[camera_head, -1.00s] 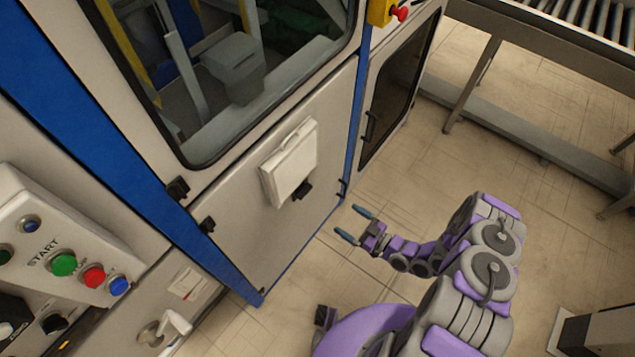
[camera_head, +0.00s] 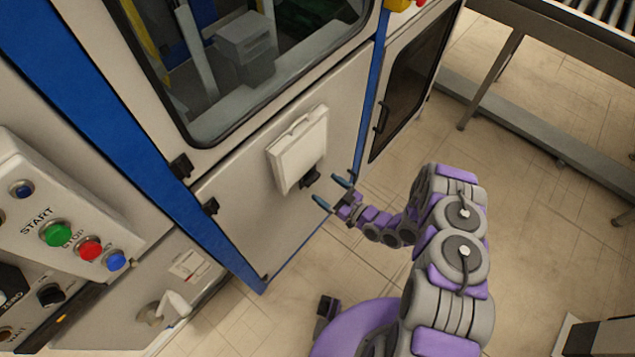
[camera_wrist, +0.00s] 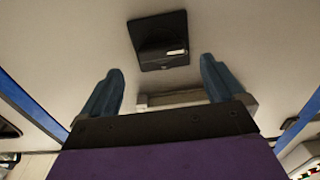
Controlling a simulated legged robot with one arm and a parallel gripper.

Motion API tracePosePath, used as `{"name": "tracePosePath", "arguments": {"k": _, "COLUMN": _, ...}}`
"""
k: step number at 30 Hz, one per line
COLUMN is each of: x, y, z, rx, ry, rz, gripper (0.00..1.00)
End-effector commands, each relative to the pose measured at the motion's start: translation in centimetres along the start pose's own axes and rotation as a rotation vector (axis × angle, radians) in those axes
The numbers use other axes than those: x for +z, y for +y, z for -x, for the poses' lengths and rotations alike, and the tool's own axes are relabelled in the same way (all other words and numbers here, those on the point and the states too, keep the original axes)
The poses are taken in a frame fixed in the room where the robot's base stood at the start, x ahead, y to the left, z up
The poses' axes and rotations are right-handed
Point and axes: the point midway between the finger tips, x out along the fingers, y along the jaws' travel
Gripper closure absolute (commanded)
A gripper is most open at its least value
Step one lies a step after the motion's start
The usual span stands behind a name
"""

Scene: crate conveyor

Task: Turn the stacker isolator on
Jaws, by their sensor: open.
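A rotary switch with a pale handle (camera_head: 172,305) is on the lower cabinet panel at the lower left of the head view. I cannot read a label that marks it as the stacker isolator. My gripper (camera_head: 333,192) is open and empty, well to its right, in front of the grey cabinet door (camera_head: 240,215). A small black latch (camera_head: 310,180) is just beyond the fingertips. In the wrist view, the gripper's blue fingers (camera_wrist: 160,66) are spread apart, with a black square latch plate (camera_wrist: 158,40) between and ahead of them. Contact is not visible.
A white document holder (camera_head: 298,150) sticks out from the door above the latch. A control panel with a green start button (camera_head: 56,234) and a red stop button (camera_head: 90,248) is at left. A conveyor frame (camera_head: 545,125) stands at right. Open floor lies between.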

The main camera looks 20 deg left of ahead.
Motion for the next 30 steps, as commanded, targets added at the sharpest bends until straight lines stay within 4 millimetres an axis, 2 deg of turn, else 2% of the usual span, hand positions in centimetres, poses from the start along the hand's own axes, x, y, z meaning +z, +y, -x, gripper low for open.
{"name": "tracePosePath", "arguments": {"k": 3, "x": 0.1, "y": -0.2, "z": -1.9, "rx": -0.005, "ry": 0.001, "rz": 0.001, "gripper": 0.04}}
{"name": "tracePosePath", "arguments": {"k": 9, "x": 0.1, "y": -0.1, "z": -4.0, "rx": -0.002, "ry": 0.001, "rz": 0.0, "gripper": 0.04}}
{"name": "tracePosePath", "arguments": {"k": 13, "x": 0.0, "y": -0.1, "z": -4.7, "rx": -0.002, "ry": 0.001, "rz": -0.001, "gripper": 0.04}}
{"name": "tracePosePath", "arguments": {"k": 23, "x": 0.0, "y": 0.0, "z": -4.8, "rx": 0.0, "ry": 0.001, "rz": -0.002, "gripper": 0.04}}
{"name": "tracePosePath", "arguments": {"k": 30, "x": 0.0, "y": -0.1, "z": -4.9, "rx": 0.0, "ry": 0.0, "rz": -0.001, "gripper": 0.27}}
